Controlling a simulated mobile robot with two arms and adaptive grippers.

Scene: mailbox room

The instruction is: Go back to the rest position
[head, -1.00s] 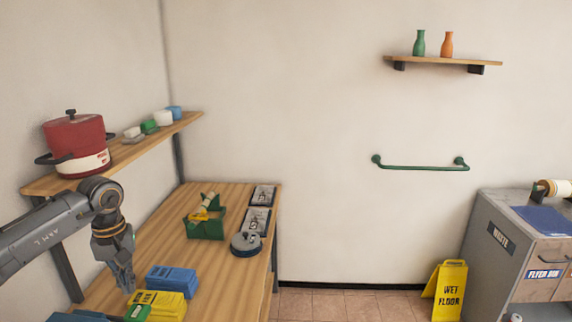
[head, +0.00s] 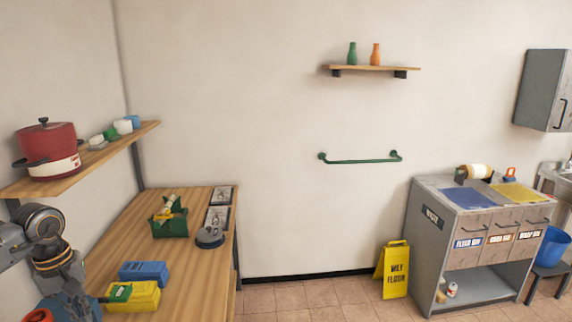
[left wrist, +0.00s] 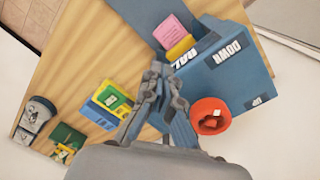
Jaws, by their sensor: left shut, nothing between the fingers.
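My left arm comes in at the lower left of the head view. My left gripper (head: 80,305) hangs pointing down over the near left part of the wooden table (head: 190,270). In the left wrist view its two fingers (left wrist: 155,75) are together and nothing is held between them. The fingers show in front of the table and a blue box with lettering (left wrist: 225,75). Their exact height above the table cannot be told. My right gripper is in neither view.
A yellow box (head: 145,297) and blue box (head: 144,271) lie near the gripper. An orange-red round container (left wrist: 211,116) stands close by. A shelf (head: 100,158) with a red pot (head: 47,150) hangs on the left. A wet-floor sign (head: 396,270) and grey cabinet (head: 425,245) stand right.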

